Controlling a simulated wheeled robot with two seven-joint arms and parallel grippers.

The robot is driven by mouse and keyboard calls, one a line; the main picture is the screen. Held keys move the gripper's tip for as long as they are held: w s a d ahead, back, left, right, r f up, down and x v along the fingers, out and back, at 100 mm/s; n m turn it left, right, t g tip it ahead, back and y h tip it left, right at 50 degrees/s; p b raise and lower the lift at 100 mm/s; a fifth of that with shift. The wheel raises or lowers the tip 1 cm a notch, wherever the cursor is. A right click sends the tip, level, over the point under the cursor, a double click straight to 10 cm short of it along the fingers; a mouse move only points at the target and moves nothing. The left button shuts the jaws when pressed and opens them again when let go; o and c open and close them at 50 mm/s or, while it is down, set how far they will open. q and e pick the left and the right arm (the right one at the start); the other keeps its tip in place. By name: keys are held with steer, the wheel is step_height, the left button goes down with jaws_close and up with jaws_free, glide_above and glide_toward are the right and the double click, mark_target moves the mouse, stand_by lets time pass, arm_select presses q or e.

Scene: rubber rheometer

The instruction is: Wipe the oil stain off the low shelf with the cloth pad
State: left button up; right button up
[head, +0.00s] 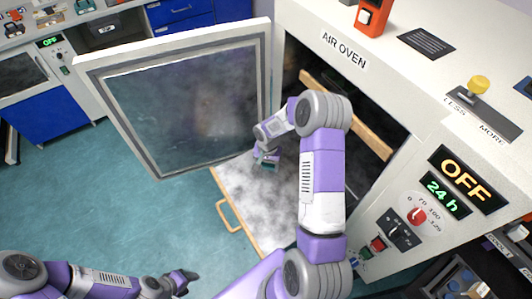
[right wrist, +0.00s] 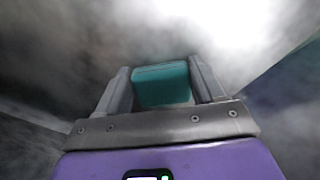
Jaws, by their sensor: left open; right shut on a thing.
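The teal cloth pad (right wrist: 162,86) is held between the two fingers of my right gripper (right wrist: 164,90). In the head view my right gripper (head: 267,160) is over the low shelf (head: 252,205), a pale slab drawn out of the air oven, and the pad (head: 268,167) is low at the shelf's surface. I cannot tell whether the pad touches it. Grey, smoky mottling covers the shelf, and I cannot make out a distinct oil stain. My left gripper (head: 188,280) is open and empty over the floor at the lower left.
The oven door (head: 185,100) stands open to the left of the shelf. A wooden bar (head: 350,118) crosses the oven opening, and a wooden handle (head: 228,215) sticks out from the shelf's front. The oven's control panel (head: 415,215) is on the right. The teal floor is clear.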

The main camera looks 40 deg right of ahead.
mark_target(285, 158)
steer(key=shift+w, duration=0.2)
steer(key=shift+w+d+p, duration=0.3)
steer(key=shift+w+d, duration=0.2)
steer(key=shift+d, duration=0.1)
steer(key=shift+s+d, duration=0.4)
steer(key=shift+d, duration=0.4)
steer(key=shift+s+d, duration=0.2)
steer(key=shift+d, duration=1.7)
steer(key=shift+s+d, duration=0.15)
steer(key=shift+d, duration=1.7)
steer(key=shift+w+d+f, duration=0.1)
steer(key=shift+d, duration=0.05)
steer(key=shift+a, duration=0.85)
steer(key=shift+w+a+b, duration=0.15)
steer(key=shift+a, duration=1.35)
steer(key=shift+w+a+b, duration=0.1)
steer(key=shift+w+a, duration=0.05)
steer(key=shift+a, duration=1.4)
steer(key=shift+w+a+b, duration=0.15)
steer(key=shift+a, duration=1.35)
steer(key=shift+d+r+p, duration=0.1)
steer(key=shift+r+p, duration=2.45)
steer(key=shift+r, duration=1.6)
arm_select(q)
steer(key=r, duration=0.4)
steer(key=shift+w+d+r, duration=0.1)
steer(key=shift+w+r, duration=0.25)
